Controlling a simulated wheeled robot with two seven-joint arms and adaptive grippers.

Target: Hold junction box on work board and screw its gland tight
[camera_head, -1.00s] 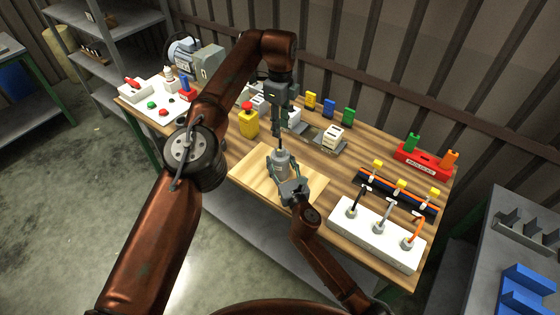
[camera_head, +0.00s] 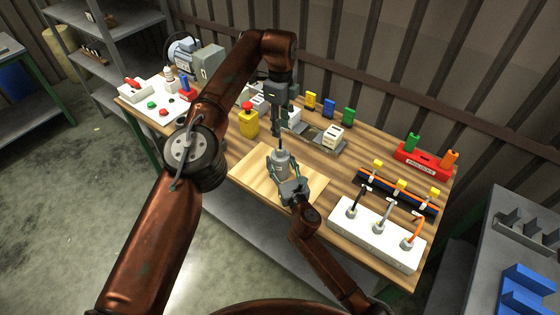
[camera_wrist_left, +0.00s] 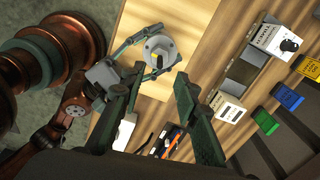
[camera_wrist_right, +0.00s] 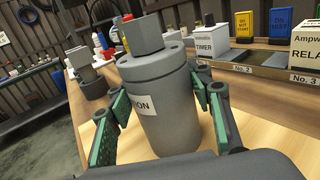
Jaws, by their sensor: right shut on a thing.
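The junction box (camera_head: 282,164) is a grey upright cylinder with a partly hidden label, over the pale work board (camera_head: 252,178). My right gripper (camera_head: 285,171) is shut around its sides; the right wrist view shows a finger on each side of the box (camera_wrist_right: 165,105). A grey block (camera_wrist_right: 146,36), apparently the gland, sits on top of the box. From the left wrist view the box top (camera_wrist_left: 160,50) is round with a central piece. My left gripper (camera_wrist_left: 160,76) points down above the box; its fingers are apart with nothing between them.
A white socket block (camera_head: 376,235) with plugged cables stands right of the board. A yellow emergency-stop box (camera_head: 249,122) stands to the left behind it. Numbered holders with a timer and relay (camera_head: 333,137) line the back. A red rack (camera_head: 422,160) is at far right.

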